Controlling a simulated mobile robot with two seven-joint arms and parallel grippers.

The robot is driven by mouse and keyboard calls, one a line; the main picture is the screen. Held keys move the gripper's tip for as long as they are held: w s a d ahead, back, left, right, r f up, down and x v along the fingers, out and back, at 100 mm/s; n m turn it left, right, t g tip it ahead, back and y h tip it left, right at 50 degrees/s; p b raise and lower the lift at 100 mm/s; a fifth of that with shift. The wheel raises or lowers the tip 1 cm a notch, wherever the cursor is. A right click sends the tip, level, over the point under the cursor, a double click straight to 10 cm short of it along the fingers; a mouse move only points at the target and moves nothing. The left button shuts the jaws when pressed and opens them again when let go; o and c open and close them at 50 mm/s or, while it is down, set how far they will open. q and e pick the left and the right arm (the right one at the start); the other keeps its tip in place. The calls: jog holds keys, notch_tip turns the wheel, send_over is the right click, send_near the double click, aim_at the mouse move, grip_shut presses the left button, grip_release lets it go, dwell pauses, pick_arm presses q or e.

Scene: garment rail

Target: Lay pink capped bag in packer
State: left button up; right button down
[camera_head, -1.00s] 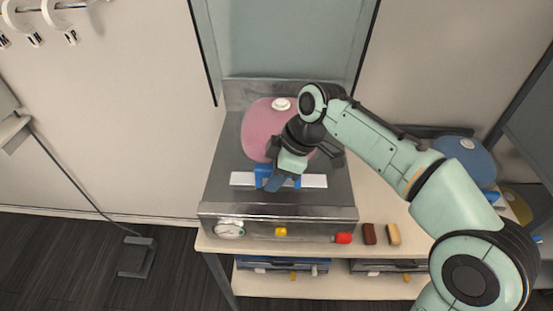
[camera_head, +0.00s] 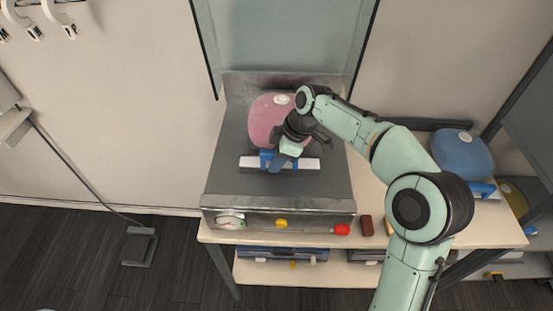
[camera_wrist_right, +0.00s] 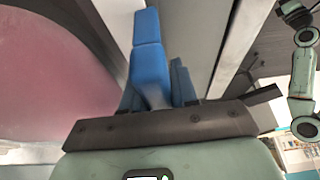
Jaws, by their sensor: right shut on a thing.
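The pink bag (camera_head: 268,118), with a round white cap (camera_head: 282,99) at its far end, is over the grey bed of the packer (camera_head: 232,183). A white bar (camera_head: 308,164) with a blue grip (camera_head: 265,158) runs along its near end. My right gripper (camera_head: 279,165) is at that bar, shut on the bag's blue grip. I cannot tell whether the bag touches the bed. The right wrist view shows blue parts (camera_wrist_right: 147,60) in front of the gripper and the pink bag (camera_wrist_right: 50,75) beside them. My left gripper is not in view.
The packer's raised lid (camera_head: 285,35) stands behind. A gauge (camera_head: 230,220), a yellow knob (camera_head: 281,223) and a red knob (camera_head: 341,229) are along its front. A blue capped bag (camera_head: 460,155) lies to the right. A brown block (camera_head: 366,225) is on the table's front edge.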

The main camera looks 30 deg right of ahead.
jog(key=shift+w+d+f, duration=0.1)
jog(key=shift+w+f, duration=0.05)
jog(key=c, duration=0.9)
grip_release()
jog(key=shift+f, duration=0.1)
jog(key=shift+r, duration=0.25)
jog(key=p+v, duration=0.1)
jog(key=v, duration=1.1)
jog(key=shift+f+p, duration=0.1)
jog(key=shift+p, duration=0.3)
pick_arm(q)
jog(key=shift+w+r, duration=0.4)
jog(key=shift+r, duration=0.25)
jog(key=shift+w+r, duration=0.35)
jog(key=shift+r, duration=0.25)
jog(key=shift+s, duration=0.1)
pick_arm(e)
jog(key=shift+f, duration=0.1)
